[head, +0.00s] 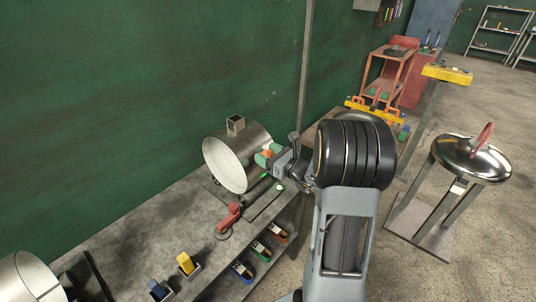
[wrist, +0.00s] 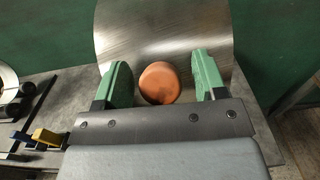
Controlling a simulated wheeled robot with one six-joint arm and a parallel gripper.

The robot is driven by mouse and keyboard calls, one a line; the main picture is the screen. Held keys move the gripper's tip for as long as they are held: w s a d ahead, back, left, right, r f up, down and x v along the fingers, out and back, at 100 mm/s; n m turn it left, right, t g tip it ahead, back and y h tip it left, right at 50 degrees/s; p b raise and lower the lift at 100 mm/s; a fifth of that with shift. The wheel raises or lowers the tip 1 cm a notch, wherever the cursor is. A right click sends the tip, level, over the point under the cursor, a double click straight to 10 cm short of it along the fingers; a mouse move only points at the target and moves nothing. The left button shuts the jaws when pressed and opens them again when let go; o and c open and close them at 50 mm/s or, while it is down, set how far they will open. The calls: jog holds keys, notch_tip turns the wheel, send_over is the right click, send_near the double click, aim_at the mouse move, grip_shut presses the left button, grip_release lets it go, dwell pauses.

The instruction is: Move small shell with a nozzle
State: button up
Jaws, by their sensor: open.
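The small shell with a nozzle (head: 244,158) is a metal drum lying on its side on the workbench, its pale open end facing left and front. Its square nozzle (head: 235,123) sticks up from the top. My gripper (head: 266,156) is at the shell's right side, with green fingers spread apart. In the wrist view the shell's curved brushed-metal wall (wrist: 165,25) fills the space beyond my gripper (wrist: 160,72). A round orange piece (wrist: 158,84) shows between the fingers; I cannot tell what it belongs to. Whether the fingers touch the shell is unclear.
A red tool (head: 229,218) and yellow (head: 187,264) and blue (head: 158,289) blocks sit on the workbench (head: 140,245). Another drum (head: 28,278) is at bottom left. A polished metal dish (head: 470,160) rests on a stand at right. Floor between is clear.

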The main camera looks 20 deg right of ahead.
jog(key=c, duration=1.2)
jog(key=shift+f, duration=0.1)
grip_shut()
